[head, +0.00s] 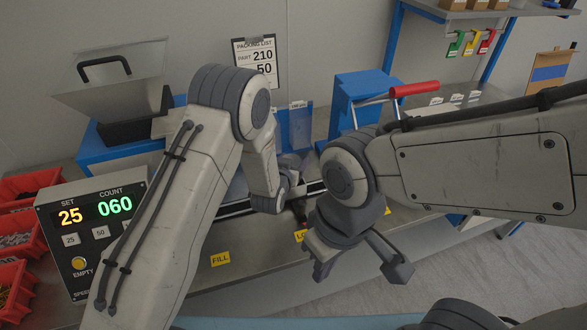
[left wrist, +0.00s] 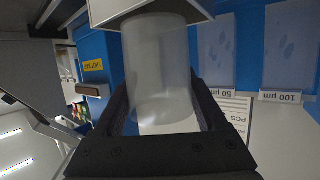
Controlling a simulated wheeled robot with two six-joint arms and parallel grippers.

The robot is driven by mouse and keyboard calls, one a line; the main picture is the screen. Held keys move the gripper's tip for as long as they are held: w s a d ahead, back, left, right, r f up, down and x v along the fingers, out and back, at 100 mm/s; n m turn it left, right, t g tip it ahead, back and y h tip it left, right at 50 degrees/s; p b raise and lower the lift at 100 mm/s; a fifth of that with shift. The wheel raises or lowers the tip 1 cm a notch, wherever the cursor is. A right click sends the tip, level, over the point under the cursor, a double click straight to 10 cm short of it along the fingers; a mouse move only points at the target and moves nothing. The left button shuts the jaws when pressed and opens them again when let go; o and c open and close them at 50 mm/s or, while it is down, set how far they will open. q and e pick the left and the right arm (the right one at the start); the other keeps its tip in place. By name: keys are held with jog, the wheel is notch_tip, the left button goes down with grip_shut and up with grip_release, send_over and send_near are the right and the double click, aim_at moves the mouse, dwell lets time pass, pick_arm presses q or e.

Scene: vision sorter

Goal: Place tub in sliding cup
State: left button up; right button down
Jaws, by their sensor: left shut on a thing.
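The tub (left wrist: 160,70) is a translucent whitish cylinder in the left wrist view. My left gripper (left wrist: 162,105) is shut on it, with one dark finger along each side. The tub's upper end in that picture meets a pale grey part (left wrist: 150,8); I cannot tell whether they touch. In the head view my left arm hides most of that gripper and the tub. I cannot make out the sliding cup; the area behind my arms is largely hidden.
A control box (head: 93,237) reading 25 and 060 stands at the left, beside red bins (head: 15,235). A grey hopper (head: 115,80) is behind it. A blue stand (head: 362,88) and a red-handled lever (head: 413,89) are at the back.

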pick_arm(q)
jog(key=shift+w+a+f+p, duration=0.15)
jog(key=shift+f+p, duration=0.15)
jog(key=shift+f, duration=1.8)
